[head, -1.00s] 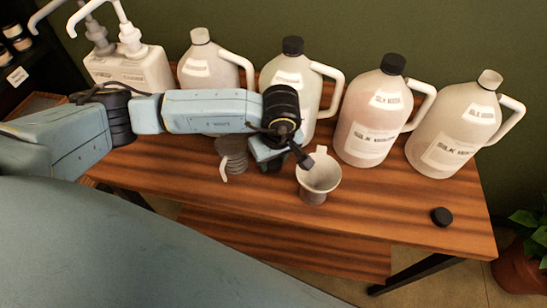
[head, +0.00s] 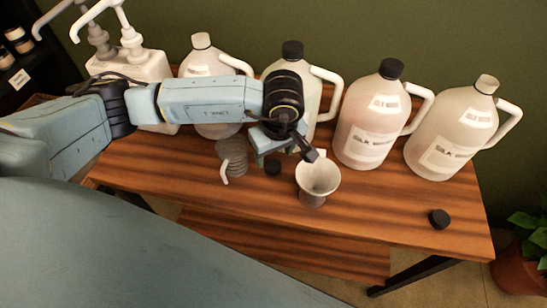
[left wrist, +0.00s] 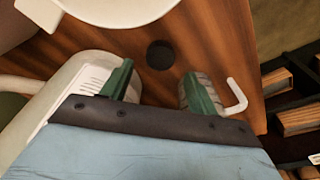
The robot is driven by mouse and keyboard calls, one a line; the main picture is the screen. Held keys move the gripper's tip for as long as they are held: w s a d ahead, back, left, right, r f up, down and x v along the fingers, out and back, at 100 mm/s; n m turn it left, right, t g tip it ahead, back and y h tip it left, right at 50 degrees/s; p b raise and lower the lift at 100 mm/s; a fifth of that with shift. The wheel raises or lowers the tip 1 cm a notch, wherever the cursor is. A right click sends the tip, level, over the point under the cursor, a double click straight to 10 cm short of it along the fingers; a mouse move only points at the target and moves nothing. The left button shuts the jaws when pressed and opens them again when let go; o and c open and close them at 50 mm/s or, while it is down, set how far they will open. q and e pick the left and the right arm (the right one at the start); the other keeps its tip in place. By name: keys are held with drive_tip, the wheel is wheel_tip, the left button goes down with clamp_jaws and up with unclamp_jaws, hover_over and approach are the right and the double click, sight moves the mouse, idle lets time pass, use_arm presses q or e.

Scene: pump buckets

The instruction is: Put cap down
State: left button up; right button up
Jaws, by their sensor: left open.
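A small round black cap (head: 272,168) lies flat on the wooden table, between the grey coiled item and the white funnel. It also shows as a dark disc in the left wrist view (left wrist: 160,55). My left gripper (head: 284,150) is open and empty above the cap, apart from it. In the left wrist view its two green fingers (left wrist: 160,88) are spread wide, with the cap beyond them. A second black cap (head: 439,218) lies near the table's right end. My right gripper is not in view.
A white funnel-like cup (head: 317,185) stands just right of my left gripper. A grey ribbed item (head: 232,158) with a white spout is to its left. Several large jugs (head: 368,125) and a pump bottle (head: 130,68) line the back.

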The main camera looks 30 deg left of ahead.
sight(277, 171)
use_arm(q)
wheel_tip(277, 171, up, 8)
drive_tip(key=d, duration=0.1)
drive_tip(key=shift+s, duration=0.35)
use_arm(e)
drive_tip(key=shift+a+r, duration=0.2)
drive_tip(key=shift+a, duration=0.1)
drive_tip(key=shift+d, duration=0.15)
